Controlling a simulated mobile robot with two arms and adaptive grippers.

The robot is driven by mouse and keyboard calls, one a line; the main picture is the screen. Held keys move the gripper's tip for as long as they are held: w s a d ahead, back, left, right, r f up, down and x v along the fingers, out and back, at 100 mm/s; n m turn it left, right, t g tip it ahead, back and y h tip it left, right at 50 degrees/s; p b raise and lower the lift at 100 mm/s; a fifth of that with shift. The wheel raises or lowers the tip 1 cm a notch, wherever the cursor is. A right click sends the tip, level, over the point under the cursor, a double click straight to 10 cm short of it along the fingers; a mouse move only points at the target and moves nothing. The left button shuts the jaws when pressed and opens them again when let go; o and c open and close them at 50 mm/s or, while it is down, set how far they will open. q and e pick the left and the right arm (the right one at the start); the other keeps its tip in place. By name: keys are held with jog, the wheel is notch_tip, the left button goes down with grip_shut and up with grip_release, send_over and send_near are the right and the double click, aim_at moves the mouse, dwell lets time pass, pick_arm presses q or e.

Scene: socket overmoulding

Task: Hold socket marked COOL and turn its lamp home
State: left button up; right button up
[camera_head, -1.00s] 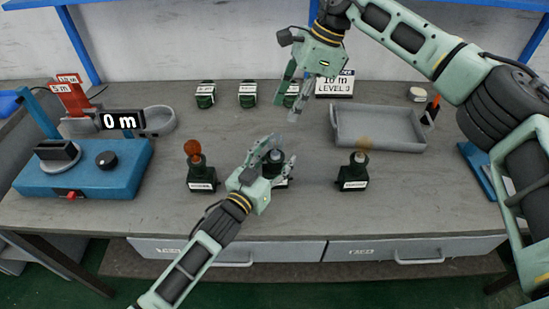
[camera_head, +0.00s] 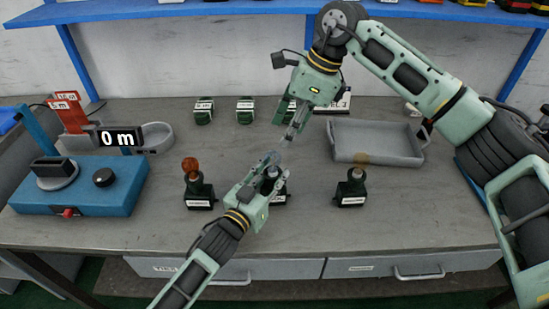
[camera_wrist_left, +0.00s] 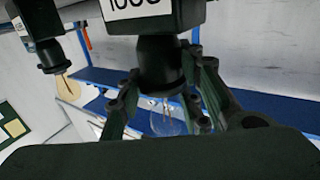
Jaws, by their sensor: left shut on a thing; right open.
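A dark socket (camera_head: 275,198) stands in the middle of the bench, its white label partly hidden by my left gripper. My left gripper (camera_head: 271,180) is shut on this socket. In the left wrist view the fingers (camera_wrist_left: 165,95) sit around its dark round neck, and its label (camera_wrist_left: 140,7) looks upside down and is cut off by the edge; I cannot read it surely. A clear glass lamp (camera_head: 270,158) seems to stand at the socket's top; how it is seated I cannot tell. My right gripper (camera_head: 290,134) is open, pointing down just above and behind the lamp.
A socket with an orange lamp (camera_head: 191,165) stands left, another with a faint amber lamp (camera_head: 361,159) right. Several dark green boxes (camera_head: 245,110) line the back. A grey tray (camera_head: 378,159) is back right. A blue device (camera_head: 80,198) with a "0 m" display (camera_head: 120,137) is left.

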aim_at(274, 156)
jog(key=a+f+m, duration=0.1)
jog(key=f, duration=0.2)
jog(key=a+f+m+t, duration=0.1)
jog(key=f, duration=0.2)
jog(key=w+a+f, duration=0.1)
jog(key=f, duration=0.2)
jog(key=shift+a+f+m, duration=0.1)
jog(key=shift+f+m, duration=0.25)
jog(key=shift+m, duration=0.05)
jog(key=shift+s+a+t, duration=0.1)
jog(key=shift+t, duration=0.2)
jog(key=c, duration=1.1)
